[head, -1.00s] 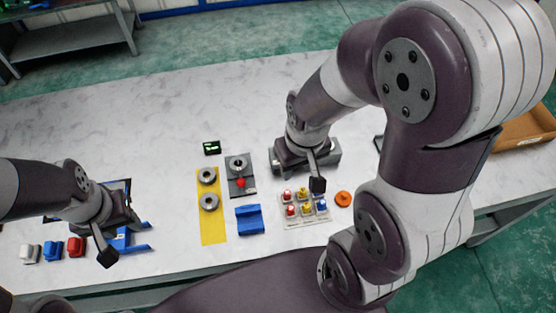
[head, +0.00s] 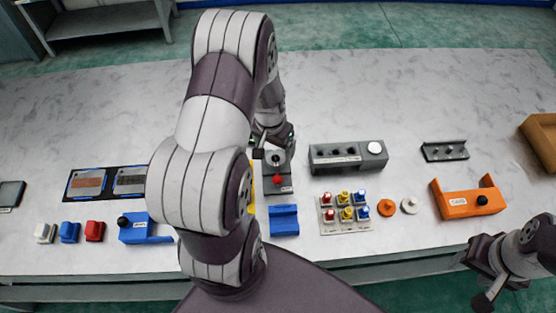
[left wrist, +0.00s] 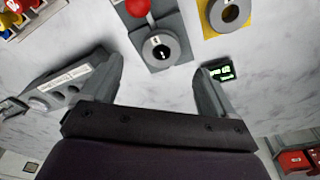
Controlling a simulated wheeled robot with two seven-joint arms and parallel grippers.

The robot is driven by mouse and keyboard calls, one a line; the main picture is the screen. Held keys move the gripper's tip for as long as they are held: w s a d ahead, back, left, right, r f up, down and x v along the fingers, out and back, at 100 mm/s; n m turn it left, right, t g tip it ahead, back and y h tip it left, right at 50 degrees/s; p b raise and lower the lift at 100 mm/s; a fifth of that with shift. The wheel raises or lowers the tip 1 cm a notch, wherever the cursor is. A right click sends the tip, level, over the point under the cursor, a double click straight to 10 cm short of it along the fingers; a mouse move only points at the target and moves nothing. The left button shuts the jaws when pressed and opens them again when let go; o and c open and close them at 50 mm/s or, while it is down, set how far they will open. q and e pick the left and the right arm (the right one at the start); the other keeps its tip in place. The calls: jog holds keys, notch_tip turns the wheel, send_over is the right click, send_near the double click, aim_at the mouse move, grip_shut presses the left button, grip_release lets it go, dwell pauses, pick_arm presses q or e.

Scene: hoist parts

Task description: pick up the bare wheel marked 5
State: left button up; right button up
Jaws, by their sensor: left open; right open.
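A grey wheel with a dark centre (left wrist: 160,50) sits on a grey plate with a red knob (left wrist: 138,6) in the left wrist view; the wheel also shows in the head view (head: 275,158). Part of another grey wheel (left wrist: 230,14) lies on the yellow mat (left wrist: 212,32). I cannot read a 5 on either. My left gripper (head: 273,146) is open and empty above the first wheel, with its fingers (left wrist: 161,72) apart on either side in the picture. My right gripper (head: 478,276) is open and empty at the lower right. My left arm hides most of the mat in the head view.
A small green-lit display (left wrist: 221,70) is near the left fingers. The table's back is clear.

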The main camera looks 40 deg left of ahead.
aim_at(275, 156)
pick_arm(q)
jog(key=f, duration=0.6)
jog(key=shift+w+a+f+p, duration=0.1)
jog(key=shift+w+a+p, duration=0.05)
jog(key=shift+w+p, duration=0.25)
jog(key=c, duration=1.4)
